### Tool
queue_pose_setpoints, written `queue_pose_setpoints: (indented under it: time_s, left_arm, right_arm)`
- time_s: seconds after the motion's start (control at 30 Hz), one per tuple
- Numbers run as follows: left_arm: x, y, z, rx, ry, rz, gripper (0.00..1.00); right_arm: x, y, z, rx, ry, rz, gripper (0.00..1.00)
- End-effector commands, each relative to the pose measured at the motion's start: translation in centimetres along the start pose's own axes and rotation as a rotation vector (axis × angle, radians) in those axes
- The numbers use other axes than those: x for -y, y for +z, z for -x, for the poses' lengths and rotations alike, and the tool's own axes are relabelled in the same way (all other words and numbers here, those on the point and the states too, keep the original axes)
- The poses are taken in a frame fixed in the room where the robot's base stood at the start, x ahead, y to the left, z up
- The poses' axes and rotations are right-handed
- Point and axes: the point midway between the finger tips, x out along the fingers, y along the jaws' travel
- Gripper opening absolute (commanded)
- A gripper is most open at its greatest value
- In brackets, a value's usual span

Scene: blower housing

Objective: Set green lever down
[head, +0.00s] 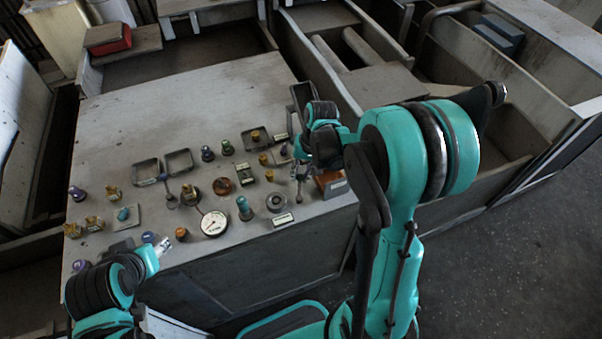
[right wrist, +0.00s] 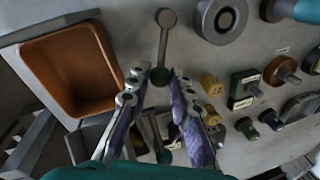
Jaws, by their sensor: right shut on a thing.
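In the right wrist view a grey lever (right wrist: 163,42) with a round pivot end and a dark green knob (right wrist: 160,75) lies over the grey panel. The knob is between the fingertips of my right gripper (right wrist: 160,80), which is shut on it. In the head view my right gripper (head: 301,168) is over the right part of the panel, and the lever (head: 299,188) shows just below it. A second lever (right wrist: 154,132) with a green knob shows lower in the wrist view. My left gripper (head: 162,246) is at the panel's front left; its opening is unclear.
The panel (head: 200,100) carries several knobs, buttons and a white gauge (head: 214,223). An orange-brown bin (right wrist: 70,72) is left of the lever in the wrist view. A grey round fitting (right wrist: 220,18) is to its right. The panel's back part is clear.

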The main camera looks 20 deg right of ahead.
Motion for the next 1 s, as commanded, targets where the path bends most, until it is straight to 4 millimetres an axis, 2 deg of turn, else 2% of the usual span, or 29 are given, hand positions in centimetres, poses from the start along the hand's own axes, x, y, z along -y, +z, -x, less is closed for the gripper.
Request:
queue_pose_setpoints:
  time_s: [0.37,1.0]
  left_arm:
    - [0.0,0.3,-0.4,0.0,0.0,0.0,0.43]
    - [0.0,0.8,-1.2,0.0,0.0,0.0,0.43]
  right_arm:
    - [1.1,0.0,-0.3,0.036,0.001,0.179,0.0]
    - [4.2,1.5,-0.9,0.148,0.0,0.749,0.0]
